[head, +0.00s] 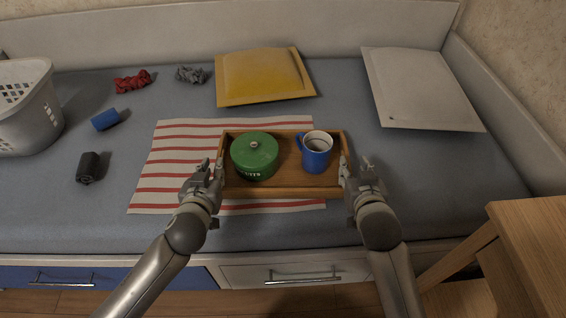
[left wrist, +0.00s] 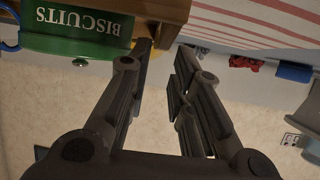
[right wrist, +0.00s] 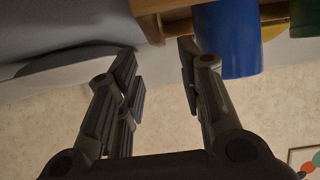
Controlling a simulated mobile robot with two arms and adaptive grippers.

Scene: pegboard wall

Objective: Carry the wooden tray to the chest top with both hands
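The wooden tray (head: 290,190) rests on the bed, partly on a red-and-white striped cloth. It holds a green lidded biscuit tin (head: 255,160) on the left and a blue mug (head: 316,155) on the right. My left gripper (head: 211,166) is at the tray's left wall, with its fingers apart. In the left wrist view, one finger is close to the tray corner (left wrist: 165,12). My right gripper (head: 356,166) is at the tray's right wall, also with fingers apart. In the right wrist view, the tray end (right wrist: 150,20) shows between and beyond the fingertips. Contact is unclear.
A wooden piece of furniture (head: 535,235) stands at the lower right; whether it is the chest is unclear. A laundry basket (head: 28,115) and rolled cloths are at left.

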